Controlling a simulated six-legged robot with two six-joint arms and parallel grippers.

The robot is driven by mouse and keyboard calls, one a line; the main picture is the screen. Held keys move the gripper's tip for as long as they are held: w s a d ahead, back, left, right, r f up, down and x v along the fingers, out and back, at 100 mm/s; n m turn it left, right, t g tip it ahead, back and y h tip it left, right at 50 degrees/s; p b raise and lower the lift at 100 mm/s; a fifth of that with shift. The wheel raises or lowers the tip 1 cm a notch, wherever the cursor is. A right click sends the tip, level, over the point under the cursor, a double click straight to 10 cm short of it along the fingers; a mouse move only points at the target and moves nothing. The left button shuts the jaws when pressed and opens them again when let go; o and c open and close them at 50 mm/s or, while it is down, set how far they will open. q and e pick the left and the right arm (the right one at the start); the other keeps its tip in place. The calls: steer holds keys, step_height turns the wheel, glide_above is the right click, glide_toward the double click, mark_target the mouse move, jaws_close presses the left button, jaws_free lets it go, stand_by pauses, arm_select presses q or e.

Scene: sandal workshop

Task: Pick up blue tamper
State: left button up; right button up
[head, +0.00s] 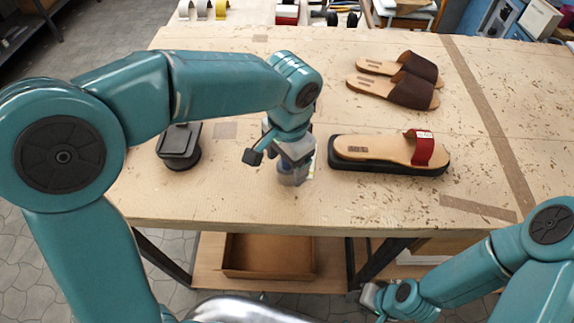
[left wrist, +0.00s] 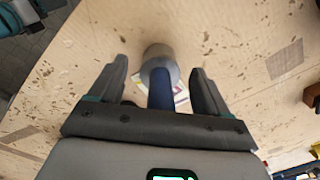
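The blue tamper shows in the left wrist view as a blue handle (left wrist: 160,92) with a round grey head (left wrist: 160,58). In the head view its grey lower part (head: 292,178) stands on the workbench under my left gripper (head: 291,160), which hides most of it. In the left wrist view the two fingers of my left gripper (left wrist: 160,88) are apart, one on each side of the handle, with a gap on both sides. My right gripper (head: 372,298) is low at the bottom of the head view, below the bench's front edge; its fingers are not clear.
Right of the tamper, a red-strapped sandal (head: 385,150) sits on a black base (head: 392,168). A brown-strapped pair (head: 400,80) lies behind. A black stand (head: 180,145) is at the left. The workbench (head: 240,205) is bare in front. A cardboard box (head: 270,257) is below.

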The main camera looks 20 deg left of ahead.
arm_select(q)
steer(key=shift+w, duration=0.1)
steer(key=c, duration=1.1)
steer(key=shift+c, duration=0.2)
steer(key=shift+r, duration=0.15)
step_height(320, 180, up, 20)
steer(key=p, duration=0.2)
